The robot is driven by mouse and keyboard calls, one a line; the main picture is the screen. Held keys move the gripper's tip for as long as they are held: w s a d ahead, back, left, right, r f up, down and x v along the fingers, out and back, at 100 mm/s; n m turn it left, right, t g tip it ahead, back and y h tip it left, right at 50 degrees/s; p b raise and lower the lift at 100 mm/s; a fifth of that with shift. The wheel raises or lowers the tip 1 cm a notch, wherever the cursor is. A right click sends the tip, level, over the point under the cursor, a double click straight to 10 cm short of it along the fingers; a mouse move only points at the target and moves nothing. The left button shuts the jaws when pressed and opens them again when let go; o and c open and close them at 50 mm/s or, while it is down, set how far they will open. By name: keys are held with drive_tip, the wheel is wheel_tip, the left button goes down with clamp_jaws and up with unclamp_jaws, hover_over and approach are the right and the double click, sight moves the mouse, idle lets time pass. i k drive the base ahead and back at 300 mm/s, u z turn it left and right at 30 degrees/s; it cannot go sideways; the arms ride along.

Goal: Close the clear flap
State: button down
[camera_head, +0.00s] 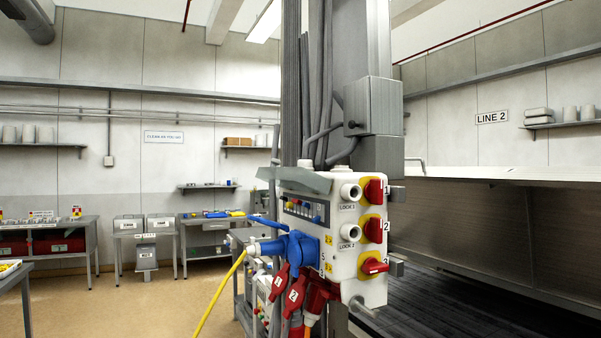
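The clear flap (294,180) is a greyish see-through cover near the top left of a white electrical box (345,263). It stands raised, sticking out from the box's front at a shallow tilt. Below it, a row of small breakers (303,210) with blue, yellow and dark parts lies uncovered. My gripper is not in this view.
The box hangs on a grey column (374,60) with cables. Red-and-yellow rotary switches (373,228) line its right side. Blue plugs (292,247), red plugs (294,290) and a yellow cable (219,293) crowd below the breakers. Open floor (150,308) lies left.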

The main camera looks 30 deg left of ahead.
sight(294, 174)
drive_tip(key=u, duration=0.5)
drive_tip(key=i, duration=0.7)
drive_tip(key=u, duration=0.8)
